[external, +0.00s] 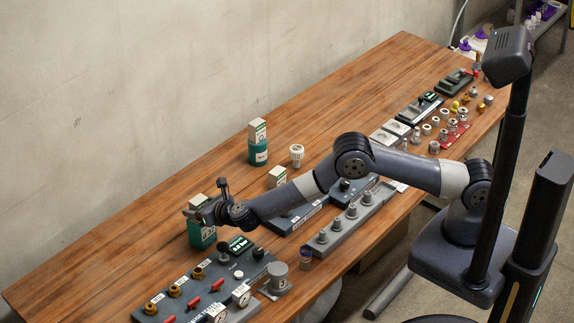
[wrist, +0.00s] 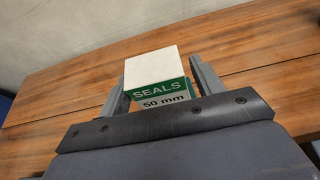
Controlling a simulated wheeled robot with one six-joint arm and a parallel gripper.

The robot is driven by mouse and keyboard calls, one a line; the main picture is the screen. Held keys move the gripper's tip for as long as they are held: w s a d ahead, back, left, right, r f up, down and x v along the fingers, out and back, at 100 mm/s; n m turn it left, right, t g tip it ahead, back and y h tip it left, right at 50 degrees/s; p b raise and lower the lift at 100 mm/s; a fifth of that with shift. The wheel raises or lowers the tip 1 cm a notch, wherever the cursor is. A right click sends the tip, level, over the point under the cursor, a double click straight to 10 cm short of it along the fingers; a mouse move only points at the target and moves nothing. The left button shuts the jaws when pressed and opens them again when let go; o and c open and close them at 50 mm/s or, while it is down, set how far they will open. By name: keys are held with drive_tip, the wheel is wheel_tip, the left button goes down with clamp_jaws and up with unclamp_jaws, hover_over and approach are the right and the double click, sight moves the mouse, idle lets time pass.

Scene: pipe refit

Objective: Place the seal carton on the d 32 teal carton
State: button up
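The seal carton (wrist: 152,65), white-topped with a green band reading "SEALS 50 mm", stands between the fingers of my gripper (wrist: 160,80) in the wrist view. The fingers flank it closely; whether both press on it is unclear. In the external view my gripper (external: 203,213) is at the left of the table, around a small white carton (external: 197,200). That carton is directly above a teal carton (external: 202,236) with a white label. I cannot read a d 32 mark, and my gripper hides whether the two touch.
A further carton (external: 277,176) is behind my arm. A panel with valves and gauges (external: 190,290) lies in front. The table's back left is clear.

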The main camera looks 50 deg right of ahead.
drive_tip(key=shift+o, duration=0.2)
drive_tip(key=shift+r, duration=0.1)
drive_tip(key=shift+r+p, duration=0.15)
drive_tip(key=shift+p, duration=0.25)
drive_tip(key=shift+s+b, duration=0.4)
drive_tip(key=b+v, duration=0.3)
drive_tip(key=v, duration=0.8)
